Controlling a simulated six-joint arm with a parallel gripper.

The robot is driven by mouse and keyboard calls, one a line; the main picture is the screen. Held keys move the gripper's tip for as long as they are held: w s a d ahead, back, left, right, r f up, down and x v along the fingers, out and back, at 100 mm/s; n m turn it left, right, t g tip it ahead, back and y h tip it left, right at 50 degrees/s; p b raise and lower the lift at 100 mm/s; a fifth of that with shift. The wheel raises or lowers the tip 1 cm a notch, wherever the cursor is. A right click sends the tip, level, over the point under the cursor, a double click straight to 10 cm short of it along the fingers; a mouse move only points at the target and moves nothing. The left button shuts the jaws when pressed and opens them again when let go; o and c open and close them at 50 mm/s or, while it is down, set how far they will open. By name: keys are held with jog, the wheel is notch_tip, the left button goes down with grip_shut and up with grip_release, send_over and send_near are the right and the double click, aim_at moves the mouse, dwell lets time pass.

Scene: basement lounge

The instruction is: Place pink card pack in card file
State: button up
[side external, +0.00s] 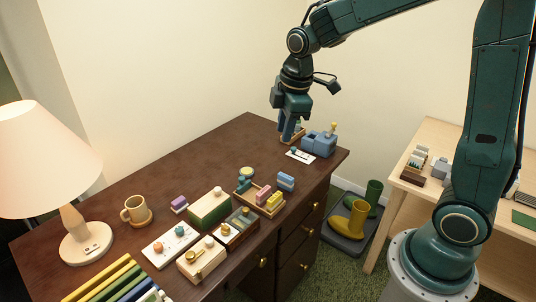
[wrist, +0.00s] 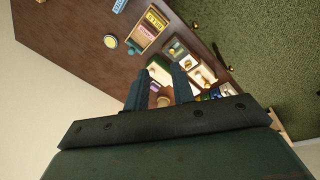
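The pink card pack (side external: 263,195) stands beside a yellow pack (side external: 274,201) at the right side of a low wooden tray, which looks like the card file (side external: 246,203), on the dark desk. In the wrist view the pink pack (wrist: 148,32) also sits next to the yellow one. I cannot tell how deep the packs sit. My gripper (side external: 288,137) is over the far end of the desk, beside a blue-grey holder and well away from the tray. In the wrist view its two fingers (wrist: 160,85) are apart, with no card pack between them.
A blue pack (side external: 286,181) and a purple pack (side external: 179,204) lie on the desk. A green box (side external: 208,208), a mug (side external: 135,209) and a lamp (side external: 80,240) stand nearer. The blue-grey holder (side external: 319,144) is close to my gripper. The desk's back strip is clear.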

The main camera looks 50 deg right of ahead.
jog(key=s+a+r+m+t, duration=0.1)
jog(key=s+r+m, duration=0.2)
jog(key=s, duration=0.7)
jog(key=s+a+r+m+t, duration=0.1)
jog(key=s+r+m, duration=0.3)
jog(key=s+m, duration=0.4)
jog(key=s+t, duration=0.1)
jog(key=s, duration=0.2)
jog(key=shift+a, duration=0.35)
